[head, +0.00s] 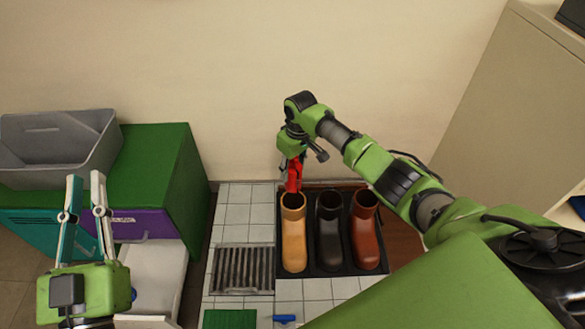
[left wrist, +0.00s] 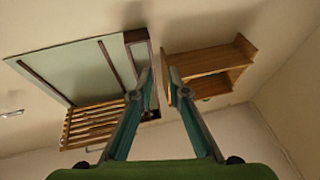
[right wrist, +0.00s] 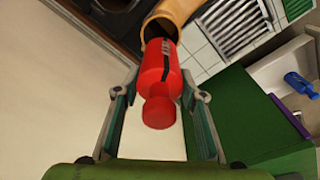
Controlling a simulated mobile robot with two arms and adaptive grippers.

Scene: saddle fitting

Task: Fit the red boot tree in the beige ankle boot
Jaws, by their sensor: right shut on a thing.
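The beige ankle boot (head: 294,245) stands upright at the left end of a row of three boots on a dark tray (head: 326,271); its opening also shows in the right wrist view (right wrist: 179,10). The red boot tree (head: 294,176) is held above the back of that opening. My right gripper (right wrist: 159,82) is shut on the red boot tree, whose far end overlaps the boot's opening in the right wrist view. I cannot tell whether that end is inside or touching the rim. My left gripper (head: 85,180) is open and empty at the far left.
A black boot (head: 328,232) and a brown boot (head: 365,235) stand close beside the beige one. A metal grate (head: 243,268) lies left of the tray. A green cabinet (head: 165,170) with a grey bin (head: 60,150) stands left. The wall is close behind.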

